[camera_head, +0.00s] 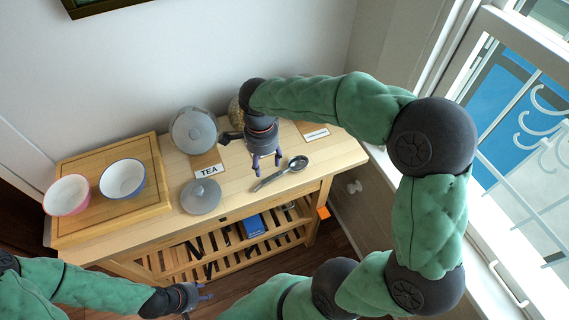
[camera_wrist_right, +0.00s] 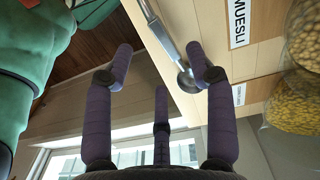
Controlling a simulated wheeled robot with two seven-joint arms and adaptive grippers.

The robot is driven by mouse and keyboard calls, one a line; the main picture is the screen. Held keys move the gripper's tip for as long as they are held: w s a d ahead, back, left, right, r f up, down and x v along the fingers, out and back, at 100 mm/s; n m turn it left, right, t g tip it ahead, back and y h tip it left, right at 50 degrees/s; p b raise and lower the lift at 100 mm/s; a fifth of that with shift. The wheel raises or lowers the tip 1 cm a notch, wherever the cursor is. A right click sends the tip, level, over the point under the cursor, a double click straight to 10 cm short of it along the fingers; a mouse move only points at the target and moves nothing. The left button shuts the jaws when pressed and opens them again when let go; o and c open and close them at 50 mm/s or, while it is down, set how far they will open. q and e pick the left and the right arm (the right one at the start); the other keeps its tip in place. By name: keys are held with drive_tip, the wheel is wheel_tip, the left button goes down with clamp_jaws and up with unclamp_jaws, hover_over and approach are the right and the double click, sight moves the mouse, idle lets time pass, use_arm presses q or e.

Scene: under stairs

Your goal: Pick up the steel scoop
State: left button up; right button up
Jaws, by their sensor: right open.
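The steel scoop (camera_head: 298,163) lies on the wooden table top near its front edge, its handle pointing toward the lower left. My right gripper (camera_head: 267,166) is open and empty, fingers pointing down, over the table just beside the scoop. In the right wrist view the scoop (camera_wrist_right: 170,42) shows beyond the gripper's fingers (camera_wrist_right: 160,58), partly hidden by the finger on the right. I cannot tell whether any finger touches it. My left gripper (camera_head: 204,292) is low in front of the table, away from the scoop; its finger opening is unclear.
A TEA label (camera_head: 209,171), a grey lid (camera_head: 201,197) and a glass jar (camera_head: 194,131) are left of the scoop. A wooden board (camera_head: 108,209) carries a pink-rimmed bowl (camera_head: 67,195) and a blue-rimmed bowl (camera_head: 122,179). A window (camera_head: 520,150) is at right. The right wrist view shows a MUESLI label (camera_wrist_right: 238,22).

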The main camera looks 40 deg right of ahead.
sight(267, 181)
drive_tip(key=f, duration=0.3)
drive_tip(key=shift+s+f+b, duration=0.25)
drive_tip(key=shift+f+b, duration=0.05)
drive_tip(key=shift+b, duration=0.1)
drive_tip(key=shift+w+f, duration=0.1)
drive_tip(key=shift+f, duration=0.1)
drive_tip(key=shift+s+a+f+b, duration=0.15)
drive_tip(key=shift+f+b, duration=0.85)
drive_tip(key=shift+f, duration=1.65)
drive_tip(key=shift+r, duration=0.1)
clamp_jaws()
